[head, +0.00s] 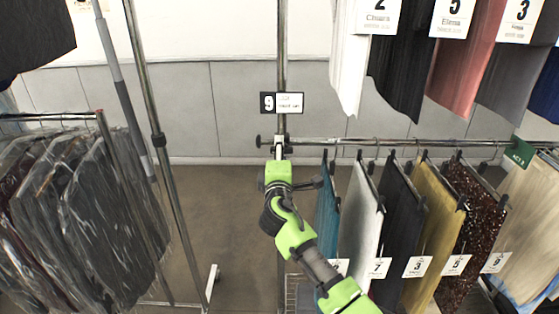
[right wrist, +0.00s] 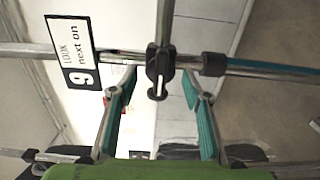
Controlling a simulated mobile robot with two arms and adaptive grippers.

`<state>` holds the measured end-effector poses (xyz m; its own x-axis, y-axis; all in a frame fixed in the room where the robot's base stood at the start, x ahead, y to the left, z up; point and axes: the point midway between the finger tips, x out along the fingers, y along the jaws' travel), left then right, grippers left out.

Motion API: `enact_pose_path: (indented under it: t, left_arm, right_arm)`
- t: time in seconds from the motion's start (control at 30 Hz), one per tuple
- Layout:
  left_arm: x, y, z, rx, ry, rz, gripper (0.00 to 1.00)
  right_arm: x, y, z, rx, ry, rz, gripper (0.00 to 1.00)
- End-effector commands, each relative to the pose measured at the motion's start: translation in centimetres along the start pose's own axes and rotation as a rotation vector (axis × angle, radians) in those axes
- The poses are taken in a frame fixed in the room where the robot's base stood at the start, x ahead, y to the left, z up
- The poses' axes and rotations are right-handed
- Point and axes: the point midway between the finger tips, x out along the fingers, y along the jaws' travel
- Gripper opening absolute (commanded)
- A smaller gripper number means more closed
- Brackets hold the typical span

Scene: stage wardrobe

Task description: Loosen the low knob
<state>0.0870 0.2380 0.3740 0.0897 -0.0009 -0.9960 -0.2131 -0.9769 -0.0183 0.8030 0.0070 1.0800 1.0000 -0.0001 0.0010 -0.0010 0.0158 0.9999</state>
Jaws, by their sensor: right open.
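The low knob (head: 259,141) is a small black knob on the left of the clamp, where the low rail (head: 400,142) meets the upright post (head: 282,60). In the right wrist view the black T-shaped knob (right wrist: 158,88) and its clamp lie between my fingers. My right gripper (head: 279,154) is at the clamp, just below the rail in the head view. It is open, and its teal-padded fingers (right wrist: 160,90) stand on either side of the knob with gaps on both sides. My left gripper is not in view.
A sign with a 9 (head: 281,102) is on the post above the clamp. Hanging garments (head: 400,215) with number tags fill the low rail to the right; others hang above. Bagged garments (head: 85,220) are at left. Bare floor (head: 205,215) lies left of the post.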

Motion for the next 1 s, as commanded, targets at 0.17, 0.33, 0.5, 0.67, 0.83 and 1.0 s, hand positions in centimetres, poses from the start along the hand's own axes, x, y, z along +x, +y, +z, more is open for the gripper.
enact_pose_path:
  t: [0.17, 0.33, 0.5, 0.67, 0.83, 1.0]
  left_arm:
    - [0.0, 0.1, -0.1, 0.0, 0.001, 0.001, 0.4]
    - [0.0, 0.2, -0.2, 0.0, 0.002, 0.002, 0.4]
    - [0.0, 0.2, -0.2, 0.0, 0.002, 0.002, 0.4]
    - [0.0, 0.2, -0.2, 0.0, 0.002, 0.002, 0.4]
    - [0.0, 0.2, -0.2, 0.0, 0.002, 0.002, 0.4]
    - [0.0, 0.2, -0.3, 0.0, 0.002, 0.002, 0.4]
  right_arm:
    - [-1.6, -0.1, 0.0, 0.002, 0.0, -0.001, 0.44]
    - [-4.5, -0.1, 0.0, 0.002, 0.002, 0.0, 0.44]
    - [-7.6, -0.2, 0.0, 0.002, 0.001, -0.001, 0.44]
    - [-10.0, -0.1, 0.0, 0.0, 0.001, -0.001, 0.44]
    - [-11.4, -0.1, 0.1, 0.0, -0.001, -0.001, 0.44]
    - [-11.7, 0.0, 0.1, 0.0, -0.001, 0.0, 0.44]
